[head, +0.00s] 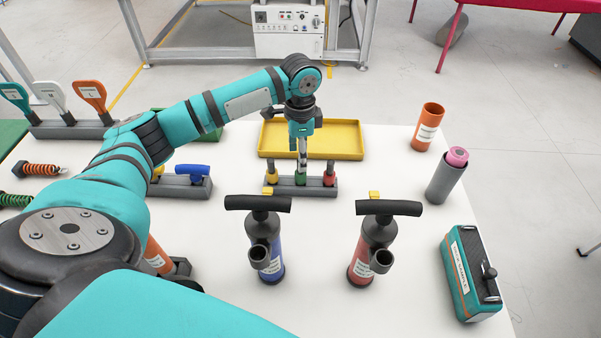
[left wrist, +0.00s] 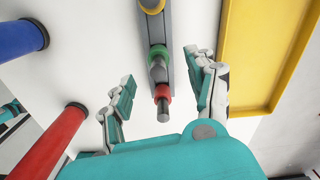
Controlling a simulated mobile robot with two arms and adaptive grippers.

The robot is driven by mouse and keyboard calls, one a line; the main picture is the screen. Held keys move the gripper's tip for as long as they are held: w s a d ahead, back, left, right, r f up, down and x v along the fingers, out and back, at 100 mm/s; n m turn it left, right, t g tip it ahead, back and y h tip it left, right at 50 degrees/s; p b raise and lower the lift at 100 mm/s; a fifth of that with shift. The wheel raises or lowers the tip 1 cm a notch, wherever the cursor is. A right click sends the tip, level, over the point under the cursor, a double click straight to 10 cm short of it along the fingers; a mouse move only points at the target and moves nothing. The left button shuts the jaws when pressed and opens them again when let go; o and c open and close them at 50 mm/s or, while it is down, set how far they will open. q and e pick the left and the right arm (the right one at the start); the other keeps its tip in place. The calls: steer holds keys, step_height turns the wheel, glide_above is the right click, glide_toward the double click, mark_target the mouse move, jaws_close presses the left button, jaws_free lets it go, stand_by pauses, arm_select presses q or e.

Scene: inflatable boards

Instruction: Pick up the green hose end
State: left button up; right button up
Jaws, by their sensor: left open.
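A grey rack (head: 300,190) in front of the yellow tray holds a yellow hose end (head: 272,173), a green hose end (left wrist: 157,53) in the middle and a red hose end (head: 330,173). The green one has a green collar and a grey tip, and stands upright in the rack. My left gripper (head: 302,155) points down over the rack's middle and largely hides the green end in the head view. In the left wrist view my left gripper (left wrist: 161,75) is open, its fingers on either side of the rack, with nothing held. My right gripper is out of view.
The yellow tray (head: 345,140) is just behind the rack. Blue (head: 264,250) and red (head: 363,255) hand pumps stand in front. A rack with a blue-handled piece (head: 192,170) is to the left. An orange cup (head: 427,128) and a grey cylinder (head: 446,178) stand right.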

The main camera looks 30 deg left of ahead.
mark_target(300, 174)
arm_select(q)
step_height(300, 174, down, 3)
steer(key=shift+r, duration=0.2)
step_height(300, 174, down, 4)
steer(key=shift+s+d+f+p, duration=0.1)
steer(key=shift+p, duration=0.65)
steer(key=shift+f, duration=0.5)
steer(key=c, duration=1.1)
